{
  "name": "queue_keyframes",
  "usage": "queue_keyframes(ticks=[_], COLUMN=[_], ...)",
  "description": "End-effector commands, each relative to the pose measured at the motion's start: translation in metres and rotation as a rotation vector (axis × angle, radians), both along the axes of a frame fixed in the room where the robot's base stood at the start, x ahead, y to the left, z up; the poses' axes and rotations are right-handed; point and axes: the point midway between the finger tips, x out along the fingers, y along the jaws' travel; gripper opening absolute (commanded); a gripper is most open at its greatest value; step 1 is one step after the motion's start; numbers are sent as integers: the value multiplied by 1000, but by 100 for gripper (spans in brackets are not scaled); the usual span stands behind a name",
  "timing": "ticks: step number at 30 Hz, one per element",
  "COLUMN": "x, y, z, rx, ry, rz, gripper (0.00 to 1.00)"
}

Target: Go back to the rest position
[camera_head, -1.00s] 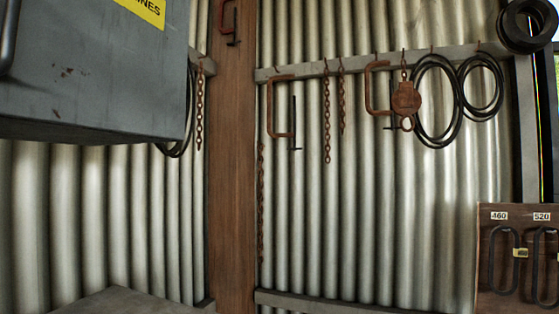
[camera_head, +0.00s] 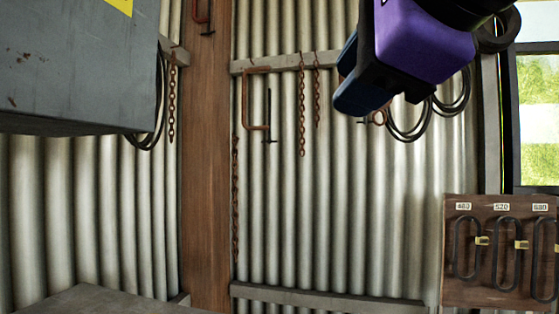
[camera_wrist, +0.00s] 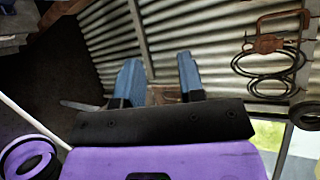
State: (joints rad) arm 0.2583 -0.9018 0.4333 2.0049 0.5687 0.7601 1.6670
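My gripper (camera_head: 350,78) shows at the upper right of the head view, with a purple body and blue fingers. It is in front of the corrugated wall and covers part of the hanging tools. In the wrist view my gripper (camera_wrist: 160,76) has its two blue fingers apart, with a clear gap and nothing between them.
A grey metal cabinet (camera_head: 75,75) juts in at the upper left, beside a brown post (camera_head: 206,160). A C-clamp (camera_head: 250,100), chains (camera_head: 301,110) and black coils (camera_head: 408,130) hang from a rail. A numbered board (camera_head: 495,285) stands lower right, below a window (camera_head: 538,100).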

Motion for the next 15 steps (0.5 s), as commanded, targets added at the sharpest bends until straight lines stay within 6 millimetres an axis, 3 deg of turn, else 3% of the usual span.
queue_keyframes(ticks=[6, 15], x=[23, 34], y=[-70, -151], z=[-59, -152], rx=[-380, -878], ry=[58, 172], rz=[86, 350], gripper=[36, 36])
